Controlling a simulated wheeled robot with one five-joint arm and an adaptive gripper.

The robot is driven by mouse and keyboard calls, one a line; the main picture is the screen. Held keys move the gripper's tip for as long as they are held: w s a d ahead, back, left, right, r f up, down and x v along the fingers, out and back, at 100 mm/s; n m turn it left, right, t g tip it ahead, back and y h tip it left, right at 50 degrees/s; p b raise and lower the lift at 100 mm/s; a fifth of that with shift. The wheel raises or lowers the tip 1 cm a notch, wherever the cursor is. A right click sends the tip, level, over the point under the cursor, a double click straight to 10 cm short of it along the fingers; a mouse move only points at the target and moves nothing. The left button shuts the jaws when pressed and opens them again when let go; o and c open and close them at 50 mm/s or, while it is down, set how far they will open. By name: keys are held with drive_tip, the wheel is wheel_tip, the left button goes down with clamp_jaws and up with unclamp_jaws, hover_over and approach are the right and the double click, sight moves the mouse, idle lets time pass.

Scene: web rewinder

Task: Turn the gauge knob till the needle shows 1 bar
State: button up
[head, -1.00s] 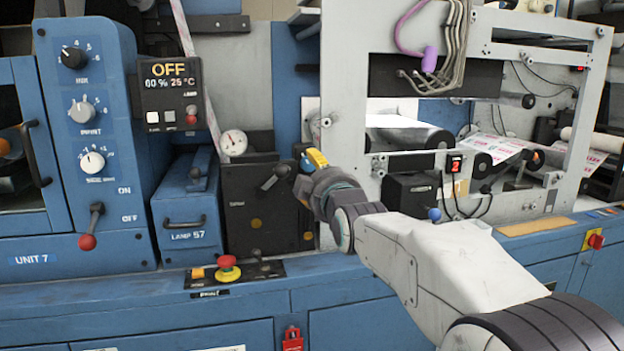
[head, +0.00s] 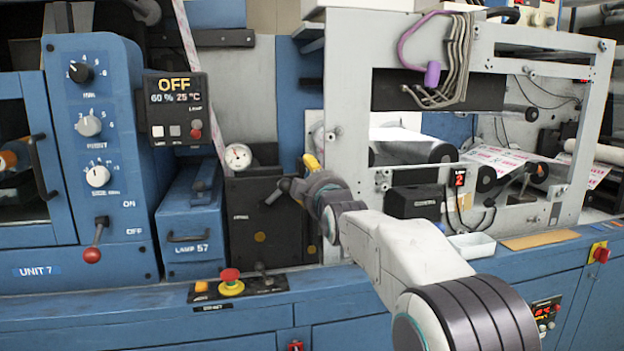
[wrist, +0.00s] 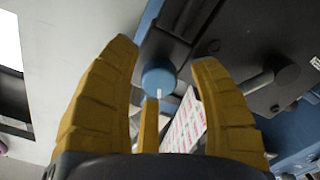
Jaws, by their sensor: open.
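The round white pressure gauge (head: 239,156) stands above the black box in the head view. Its needle is too small for me to read a value. In the wrist view a round blue knob (wrist: 158,79) with a white mark lies ahead, between the open yellow fingers of my gripper (wrist: 165,58). The fingers do not visibly touch it; how far off it is I cannot tell. In the head view my gripper (head: 310,164) is at the right edge of the black box, mostly hidden by my wrist, and the knob is hidden.
A black box (head: 255,215) carries a dark lever (head: 276,190), which also shows right of the fingers in the wrist view (wrist: 262,80). A red emergency button (head: 230,276) is on the ledge below. The grey machine frame (head: 345,140) stands close right of my gripper.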

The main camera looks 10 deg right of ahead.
drive_tip(key=shift+o, duration=0.2)
clamp_jaws()
idle(0.4)
drive_tip(key=shift+n, duration=0.4)
drive_tip(key=n+b, duration=0.2)
drive_tip(key=n, duration=0.2)
drive_tip(key=shift+r+n+b, duration=0.1)
drive_tip(key=shift+n+b, duration=0.55)
drive_tip(key=shift+n, duration=1.85)
drive_tip(key=shift+c, duration=0.2)
unclamp_jaws()
